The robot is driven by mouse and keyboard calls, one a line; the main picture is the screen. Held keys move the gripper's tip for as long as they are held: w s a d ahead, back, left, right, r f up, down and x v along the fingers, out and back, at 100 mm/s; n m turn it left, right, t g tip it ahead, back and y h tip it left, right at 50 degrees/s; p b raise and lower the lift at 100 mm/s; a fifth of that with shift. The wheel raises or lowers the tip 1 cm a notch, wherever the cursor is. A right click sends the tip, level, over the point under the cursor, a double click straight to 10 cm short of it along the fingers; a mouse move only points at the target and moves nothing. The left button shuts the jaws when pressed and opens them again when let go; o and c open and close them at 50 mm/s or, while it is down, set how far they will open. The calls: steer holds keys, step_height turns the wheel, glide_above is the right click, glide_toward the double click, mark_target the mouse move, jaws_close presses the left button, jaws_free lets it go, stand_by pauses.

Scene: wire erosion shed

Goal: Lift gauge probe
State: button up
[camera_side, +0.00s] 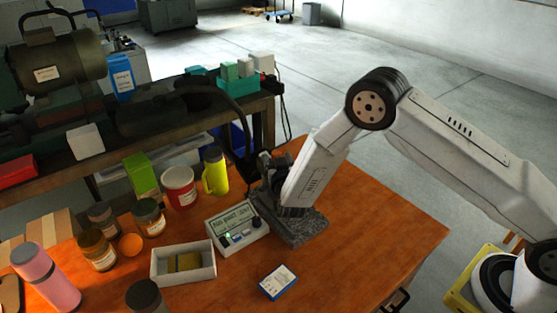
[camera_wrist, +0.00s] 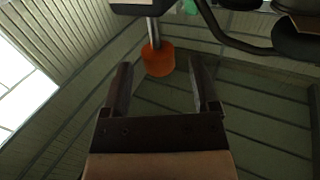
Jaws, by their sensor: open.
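The orange tip is near fingertip level, and I see a gap on both sides. I cannot tell its depth. In the side view my wrist is over a grey granite base (camera_side: 307,232), and the probe cannot be made out among the dark parts there. A readout box (camera_side: 237,228) with a lit screen stands beside the base.
The table's right part is clear. A machine bench stands behind.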

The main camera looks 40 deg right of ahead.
steer(key=shift+v, duration=1.85)
steer(key=shift+r, duration=0.15)
steer(key=s+d+r+n+g+y, duration=0.1)
steer(key=s+g, duration=0.3)
steer(key=s, duration=0.5)
steer(key=s+d+r+n+g+y, duration=0.2)
steer(key=s+r+g+y, duration=0.1)
steer(key=s, duration=0.5)
steer(key=s+d+r+n+g+y, duration=0.2)
steer(key=s+g, duration=0.4)
steer(key=s, duration=0.3)
steer(key=shift+s+d+r+y, duration=0.35)
steer(key=shift+r+y, duration=0.1)
steer(key=shift+y, duration=0.65)
